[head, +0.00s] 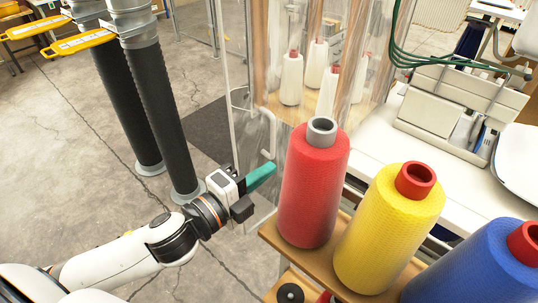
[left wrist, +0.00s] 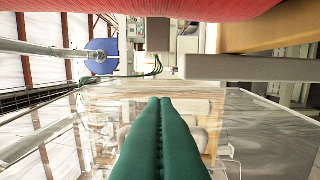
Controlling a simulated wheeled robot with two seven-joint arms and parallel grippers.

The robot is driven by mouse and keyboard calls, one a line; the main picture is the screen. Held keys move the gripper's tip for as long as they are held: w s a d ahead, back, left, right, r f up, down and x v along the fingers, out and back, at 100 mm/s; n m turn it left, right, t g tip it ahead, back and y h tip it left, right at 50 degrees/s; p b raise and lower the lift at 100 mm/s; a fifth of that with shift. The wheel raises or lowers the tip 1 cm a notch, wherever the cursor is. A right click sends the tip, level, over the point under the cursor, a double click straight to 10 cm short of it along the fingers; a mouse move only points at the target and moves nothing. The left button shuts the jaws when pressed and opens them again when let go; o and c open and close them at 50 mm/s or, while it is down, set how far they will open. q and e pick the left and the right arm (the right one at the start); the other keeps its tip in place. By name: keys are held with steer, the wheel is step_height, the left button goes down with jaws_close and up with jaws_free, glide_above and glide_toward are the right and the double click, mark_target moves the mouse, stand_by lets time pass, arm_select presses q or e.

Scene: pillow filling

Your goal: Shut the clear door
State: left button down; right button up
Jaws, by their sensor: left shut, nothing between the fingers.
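The clear door (head: 237,60) is a see-through panel with a thin pale frame, left of the machine in the head view. It appears to stand swung out from the machine. Its white bar handle (head: 270,132) is on the panel. My left gripper (head: 262,176) has its green fingers shut and empty, just below the handle and beside the panel. I cannot tell whether they touch it. In the left wrist view the shut fingers (left wrist: 160,140) point at a clear, reflective panel (left wrist: 255,125). My right gripper is not in view.
A red thread cone (head: 314,185), a yellow cone (head: 390,228) and a blue cone (head: 475,270) stand on a wooden shelf (head: 275,238) close to the right of my left gripper. Two black hoses (head: 165,125) stand at left. Open floor (head: 70,170) lies left of the gripper.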

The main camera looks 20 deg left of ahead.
mark_target(273, 152)
arm_select(q)
steer(key=w, duration=0.6)
steer(key=shift+w+a+p, duration=0.1)
steer(key=shift+a+p, duration=0.05)
steer(key=shift+p, duration=0.25)
steer(key=shift+w+a+f, duration=0.1)
steer(key=shift+w+a, duration=0.15)
steer(key=shift+a, duration=0.3)
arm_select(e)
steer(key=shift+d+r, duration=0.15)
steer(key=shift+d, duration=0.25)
